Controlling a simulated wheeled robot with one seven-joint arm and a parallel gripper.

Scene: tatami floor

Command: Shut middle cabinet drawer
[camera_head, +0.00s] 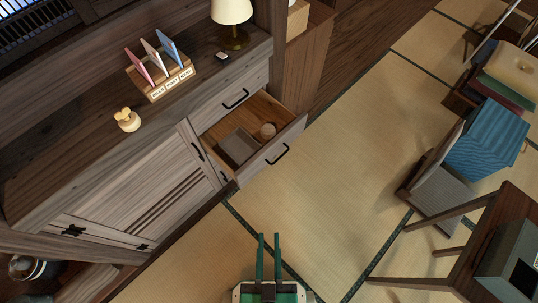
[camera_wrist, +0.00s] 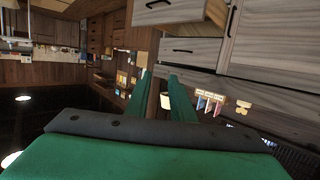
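The wooden cabinet (camera_head: 120,190) stands along the left in the head view. Its middle drawer (camera_head: 258,169) is pulled out, with a black handle (camera_head: 278,154) on its front. A flat grey-brown item (camera_head: 238,148) and a small round item (camera_head: 267,130) lie inside. The drawer above (camera_head: 225,104) is shut. My gripper (camera_head: 269,237) is empty over the floor, apart from the drawer front, with a gap between its green fingers. In the wrist view, which looks upside down, the fingers (camera_wrist: 160,90) point toward the scene and the open drawer (camera_wrist: 178,14) shows at the top.
A lamp (camera_head: 232,14), a slotted holder (camera_head: 162,80) with coloured pieces and a small yellow-topped ornament (camera_head: 128,120) stand on the cabinet. The tatami floor (camera_head: 330,180) between is clear.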

